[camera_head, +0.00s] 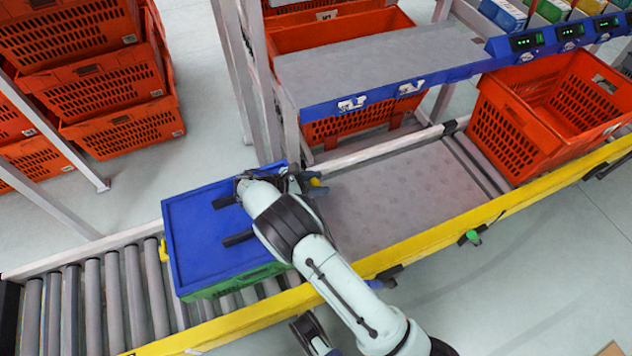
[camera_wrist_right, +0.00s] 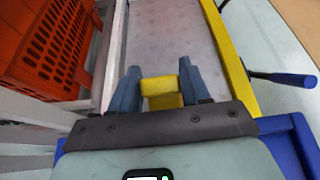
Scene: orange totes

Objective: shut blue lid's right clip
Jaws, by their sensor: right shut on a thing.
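The blue lid (camera_head: 205,235) lies on a green crate (camera_head: 240,285) on the roller conveyor. The lid's left clip (camera_head: 163,250) is yellow and stands at the left edge. My right gripper (camera_head: 312,183) reaches over the lid to its right edge, and my arm hides part of that edge. In the right wrist view, the two blue-grey fingers of this gripper (camera_wrist_right: 160,88) are shut on the yellow right clip (camera_wrist_right: 160,86), one on each side. I cannot tell the clip's angle against the crate.
An orange tote (camera_head: 500,125) stands at the conveyor's right end. A yellow rail (camera_head: 430,238) runs along the front, and a grey shelf with a blue edge (camera_head: 400,92) hangs behind. The grey conveyor surface (camera_head: 400,195) right of the lid is bare.

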